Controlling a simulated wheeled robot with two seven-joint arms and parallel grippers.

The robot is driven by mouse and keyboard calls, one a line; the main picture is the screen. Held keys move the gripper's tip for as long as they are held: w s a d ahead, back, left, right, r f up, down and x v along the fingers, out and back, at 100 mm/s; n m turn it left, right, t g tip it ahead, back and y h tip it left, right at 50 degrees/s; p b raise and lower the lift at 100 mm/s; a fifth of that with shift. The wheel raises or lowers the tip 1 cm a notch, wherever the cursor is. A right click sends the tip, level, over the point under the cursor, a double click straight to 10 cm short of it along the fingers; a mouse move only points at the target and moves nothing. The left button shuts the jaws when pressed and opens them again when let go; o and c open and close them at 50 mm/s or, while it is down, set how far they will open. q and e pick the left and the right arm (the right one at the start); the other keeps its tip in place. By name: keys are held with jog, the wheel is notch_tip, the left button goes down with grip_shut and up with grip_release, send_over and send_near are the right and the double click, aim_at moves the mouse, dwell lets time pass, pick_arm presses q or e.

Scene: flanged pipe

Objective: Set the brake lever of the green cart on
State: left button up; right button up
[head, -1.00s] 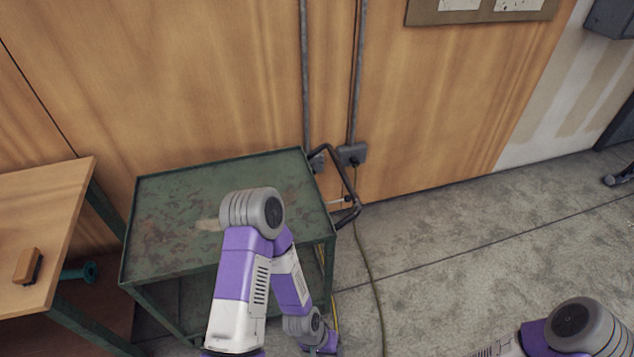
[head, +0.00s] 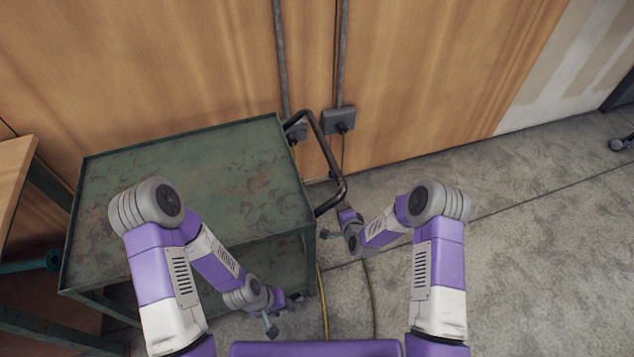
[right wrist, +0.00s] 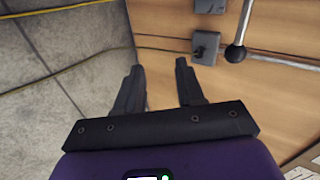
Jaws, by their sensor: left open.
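The green cart (head: 200,180) stands against the wooden wall, with a dark bent handle (head: 326,155) at its right end. A metal lever with a dark ball knob (right wrist: 235,53) shows in the upper right of the right wrist view, most likely the brake lever. I cannot make it out in the head view. My right gripper (head: 332,233) is just right of the cart, below the handle. In the right wrist view (right wrist: 158,68) its fingers are apart and empty, left of the knob. My left gripper (head: 270,325) is low in front of the cart, small in view, and touches nothing I can see.
A grey socket box (head: 339,121) with a plug is on the wall behind the handle, also in the right wrist view (right wrist: 206,45). A cable (head: 371,300) runs along the floor. A wooden table (head: 14,185) stands left.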

aim_at(318, 178)
jog(key=w+a+r+t+b, duration=0.1)
jog(key=w+a+r+t, duration=0.1)
jog(key=w, duration=0.4)
jog(key=w+a+r+m+t+y+b, duration=0.1)
jog(key=w+a+r+t, duration=0.1)
jog(key=w, duration=0.4)
jog(key=shift+w+a+r, duration=0.25)
jog(key=shift+a+r, duration=0.3)
jog(key=shift+a, duration=0.7)
grip_shut()
jog(key=shift+d, duration=0.1)
